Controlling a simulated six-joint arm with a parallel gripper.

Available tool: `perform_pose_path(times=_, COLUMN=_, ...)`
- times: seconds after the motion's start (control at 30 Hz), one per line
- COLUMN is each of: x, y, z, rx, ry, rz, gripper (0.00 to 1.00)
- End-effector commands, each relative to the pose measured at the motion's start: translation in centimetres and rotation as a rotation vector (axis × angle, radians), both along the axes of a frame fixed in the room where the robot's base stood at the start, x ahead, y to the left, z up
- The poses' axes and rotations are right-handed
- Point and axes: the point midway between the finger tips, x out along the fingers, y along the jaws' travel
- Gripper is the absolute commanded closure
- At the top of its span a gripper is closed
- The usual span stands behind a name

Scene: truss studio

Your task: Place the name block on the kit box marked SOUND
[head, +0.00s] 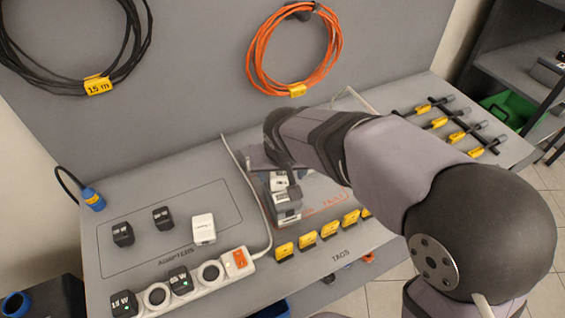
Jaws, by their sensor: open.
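My arm reaches from the right across the bench to its middle. My gripper (281,180) is at the end of the arm, low over the bench, and partly hidden by the wrist. It is open, but its fingertips are hard to make out. Grey and white block-like shapes with small dark markings (287,207) show just below it. I cannot tell whether one of them is the name block, or whether the gripper touches them. No box with a readable SOUND marking shows. The arm covers part of the bench behind.
Black adapters (123,235) and a white adapter (203,229) sit in the outlined ADAPTERS area. A power strip (195,285) lies at the front left. Several yellow tags (307,240) line the front edge. Cable coils (295,50) hang on the back panel.

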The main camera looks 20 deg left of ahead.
Motion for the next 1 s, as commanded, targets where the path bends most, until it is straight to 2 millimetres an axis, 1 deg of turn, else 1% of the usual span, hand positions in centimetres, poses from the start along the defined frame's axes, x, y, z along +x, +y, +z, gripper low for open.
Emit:
perform_pose_path(times=0.03, x=-0.3, y=0.0, z=1.0, rx=0.004, ry=-0.005, rz=0.000, gripper=0.38)
perform_pose_path(times=0.2, x=-1.4, y=-0.5, z=3.9, rx=0.005, ry=-0.004, rz=0.000, gripper=0.38)
perform_pose_path(times=0.4, x=-2.4, y=-0.9, z=6.5, rx=0.003, ry=-0.003, rz=0.001, gripper=0.38)
perform_pose_path(times=0.5, x=-2.8, y=-1.1, z=7.3, rx=0.002, ry=-0.001, rz=-0.001, gripper=0.38)
perform_pose_path(times=0.63, x=-3.0, y=-1.2, z=7.9, rx=0.002, ry=0.000, rz=-0.001, gripper=0.38)
perform_pose_path(times=0.87, x=-3.0, y=-1.4, z=8.0, rx=-0.001, ry=0.001, rz=-0.002, gripper=0.38)
perform_pose_path(times=0.97, x=-2.8, y=-2.4, z=7.5, rx=-0.009, ry=0.009, rz=-0.013, gripper=0.38)
perform_pose_path(times=1.0, x=-2.6, y=-3.2, z=7.0, rx=-0.015, ry=0.016, rz=-0.023, gripper=0.38)
